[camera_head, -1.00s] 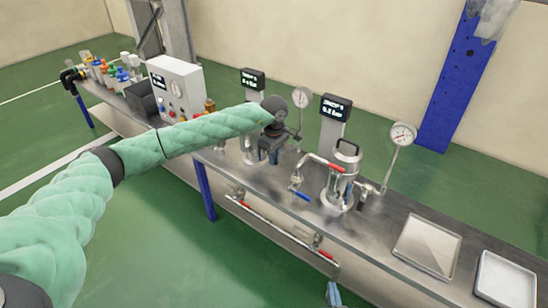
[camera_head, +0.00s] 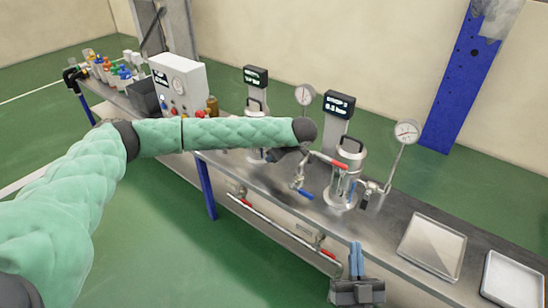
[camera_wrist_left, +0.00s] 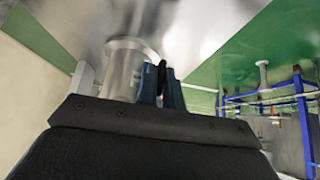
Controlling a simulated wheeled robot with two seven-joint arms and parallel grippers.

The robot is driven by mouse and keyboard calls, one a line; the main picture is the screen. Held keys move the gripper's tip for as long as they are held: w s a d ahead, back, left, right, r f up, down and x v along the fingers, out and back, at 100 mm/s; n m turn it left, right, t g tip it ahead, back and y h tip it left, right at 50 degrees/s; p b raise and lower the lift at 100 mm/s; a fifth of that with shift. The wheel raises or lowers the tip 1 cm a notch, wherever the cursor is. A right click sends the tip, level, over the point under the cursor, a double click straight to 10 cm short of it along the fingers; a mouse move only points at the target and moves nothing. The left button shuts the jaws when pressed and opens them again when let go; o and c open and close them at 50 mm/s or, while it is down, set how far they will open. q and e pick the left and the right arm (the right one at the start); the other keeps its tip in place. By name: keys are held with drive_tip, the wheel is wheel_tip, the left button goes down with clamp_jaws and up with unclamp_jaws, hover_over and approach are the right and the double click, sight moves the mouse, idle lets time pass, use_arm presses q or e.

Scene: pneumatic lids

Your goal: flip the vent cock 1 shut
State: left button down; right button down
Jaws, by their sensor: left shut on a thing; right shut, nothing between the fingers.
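My left gripper (camera_head: 280,155) is beside the first steel vessel (camera_head: 255,106), which my left arm mostly covers in the head view. In the left wrist view, its blue fingers (camera_wrist_left: 161,88) are shut on a small dark lever (camera_wrist_left: 163,70), apparently vent cock 1, close beside the vessel's clear cylinder (camera_wrist_left: 122,72). The cock's body and its angle are hidden. My right gripper (camera_head: 356,262) is shut and empty, fingers upward, in front of the bench's front edge.
The second vessel (camera_head: 347,172), a red-handled lever (camera_head: 331,160) and a blue-handled valve (camera_head: 304,194) are close on the right. A gauge (camera_head: 406,131) and two trays (camera_head: 432,247) are farther right. A white control box (camera_head: 180,84) is on the left.

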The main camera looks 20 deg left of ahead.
use_arm(q)
drive_tip(key=shift+w+a+y, duration=0.1)
drive_tip(key=shift+a+y, duration=0.1)
drive_tip(key=shift+y, duration=0.4)
use_arm(e)
drive_tip(key=shift+s+r, duration=0.15)
drive_tip(key=shift+r, duration=0.4)
use_arm(q)
drive_tip(key=shift+f, duration=0.1)
use_arm(e)
drive_tip(key=shift+d, duration=0.1)
use_arm(q)
drive_tip(key=c, duration=1.5)
unclamp_jaws()
drive_tip(key=shift+c, duration=0.2)
use_arm(e)
drive_tip(key=shift+r, duration=0.1)
